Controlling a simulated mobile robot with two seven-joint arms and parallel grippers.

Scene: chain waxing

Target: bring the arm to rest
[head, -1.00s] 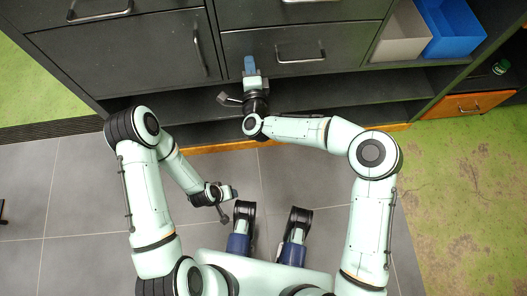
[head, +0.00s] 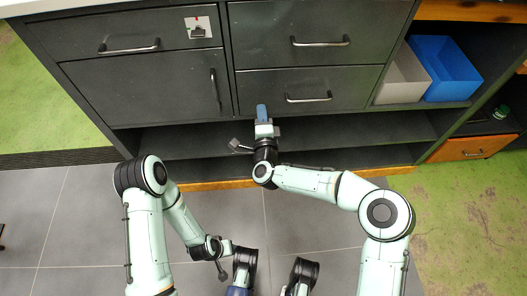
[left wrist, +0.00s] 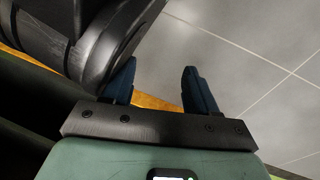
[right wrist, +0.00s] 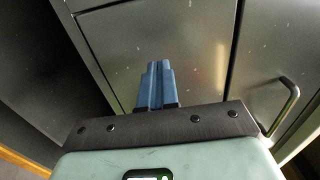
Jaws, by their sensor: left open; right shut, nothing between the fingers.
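My right arm reaches forward to the cabinet front. Its gripper (head: 262,110) has blue fingers that lie together with nothing between them, in front of the lower drawer's left part in the head view. In the right wrist view the closed fingers (right wrist: 158,68) point at the dark cabinet front; I cannot tell whether they touch it. My left arm is folded low on the left, with its gripper (head: 231,249) close to my own base. In the left wrist view its two dark blue fingers (left wrist: 160,75) are apart, with only floor between them.
The dark cabinet (head: 150,90) has closed drawers and a door with metal handles (head: 308,98). A blue bin (head: 443,68) and a grey bin (head: 403,80) stand in its right opening. An orange drawer (head: 472,148) is further right. Grey tiled floor (head: 85,220) is clear on the left.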

